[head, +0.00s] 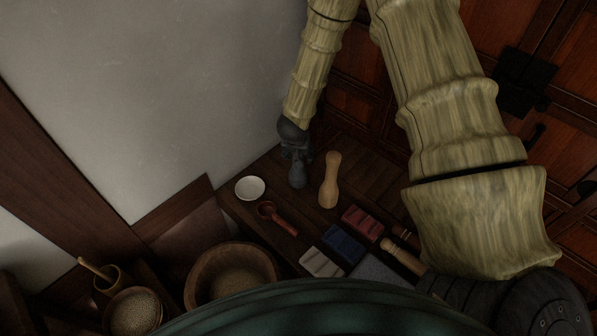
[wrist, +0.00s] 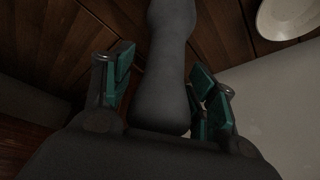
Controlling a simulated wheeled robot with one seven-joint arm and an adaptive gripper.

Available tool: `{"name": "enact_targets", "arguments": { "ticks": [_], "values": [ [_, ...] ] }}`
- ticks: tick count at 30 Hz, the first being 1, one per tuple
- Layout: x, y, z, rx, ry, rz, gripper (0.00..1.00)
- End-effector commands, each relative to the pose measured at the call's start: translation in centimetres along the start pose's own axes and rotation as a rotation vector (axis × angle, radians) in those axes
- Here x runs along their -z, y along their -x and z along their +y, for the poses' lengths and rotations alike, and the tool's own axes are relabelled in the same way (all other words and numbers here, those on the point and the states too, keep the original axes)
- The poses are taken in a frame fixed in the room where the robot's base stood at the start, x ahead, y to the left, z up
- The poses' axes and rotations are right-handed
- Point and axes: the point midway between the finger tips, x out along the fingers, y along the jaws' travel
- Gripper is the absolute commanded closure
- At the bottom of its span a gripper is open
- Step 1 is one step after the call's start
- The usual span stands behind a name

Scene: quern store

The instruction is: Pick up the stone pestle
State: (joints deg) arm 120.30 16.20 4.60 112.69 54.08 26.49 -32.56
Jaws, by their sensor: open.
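The stone pestle (wrist: 168,75) is dark grey and waisted, with rounded, thicker ends. In the wrist view it lies between the two teal-padded fingers of my gripper (wrist: 162,82), which are open with a gap beside it on the left. The right pads are close to it; I cannot tell if they touch. In the head view the pestle (head: 297,175) shows below my gripper (head: 295,152), over the dark wooden table (head: 262,172). Its upper part is hidden by the gripper there.
A tan wooden pestle-shaped piece (head: 330,180) stands close on the right. A white dish (head: 250,188) and a reddish wooden ladle (head: 277,217) are to the left and front. Folded red (head: 362,223), blue (head: 343,243) and white (head: 322,262) cloths lie nearer. A wall (head: 200,90) rises behind.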

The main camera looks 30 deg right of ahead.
Motion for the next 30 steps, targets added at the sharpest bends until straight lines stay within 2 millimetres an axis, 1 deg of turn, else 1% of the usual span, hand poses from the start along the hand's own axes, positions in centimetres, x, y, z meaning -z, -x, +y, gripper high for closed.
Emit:
{"name": "enact_targets", "arguments": {
  "ticks": [1,3,10,14,15,17,18,19,20,30],
  "values": [
    [-0.08,-0.57,0.00,0.000,0.000,-0.001,0.43],
    [0.00,-0.90,-0.05,0.001,0.000,0.000,0.43],
    [0.01,-0.96,-0.05,0.000,0.001,0.001,0.43],
    [0.01,-0.96,-0.04,0.000,0.001,0.001,0.66],
    [0.01,-0.96,-0.04,0.000,0.001,0.001,0.74],
    [0.01,-0.96,-0.04,0.000,0.001,0.001,0.85],
    [0.00,-0.95,-0.04,0.000,0.001,0.000,0.92],
    [0.00,-0.95,-0.04,0.000,0.001,0.000,0.97],
    [0.00,-0.95,-0.04,0.000,0.001,0.000,1.00],
    [0.32,-0.45,-0.11,0.001,0.001,0.003,1.00]
  ]
}}
